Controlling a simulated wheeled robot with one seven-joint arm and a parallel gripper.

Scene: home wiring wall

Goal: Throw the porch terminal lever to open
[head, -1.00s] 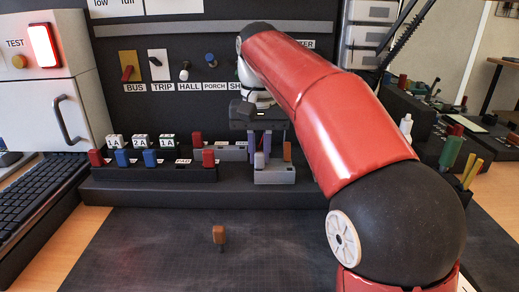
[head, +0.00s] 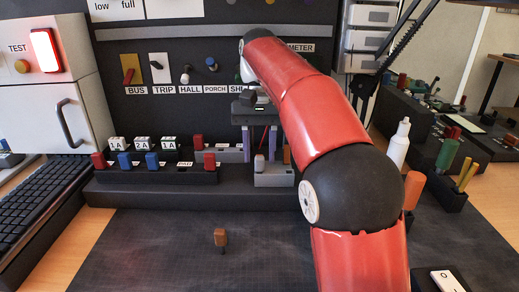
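The PORCH label (head: 214,89) is on the dark wall panel, with a blue knob (head: 211,64) above it. A grey terminal block (head: 274,180) stands on the dark ledge below, with a pale upright lever (head: 259,163) at its left and an orange one (head: 287,155) at its right, partly behind my arm. I cannot read which block is the porch terminal. My gripper (head: 259,146) points down above the grey block, its two purplish fingers apart and nothing seen between them. The pale lever shows just below the gap; I cannot tell whether the fingers touch anything.
Another grey block with a red lever (head: 198,140) stands left of my gripper. A row of red and blue levers (head: 152,159) is farther left. A small brown peg (head: 220,237) stands on the dark mat (head: 150,250). A white bottle (head: 398,145) stands right of my arm.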

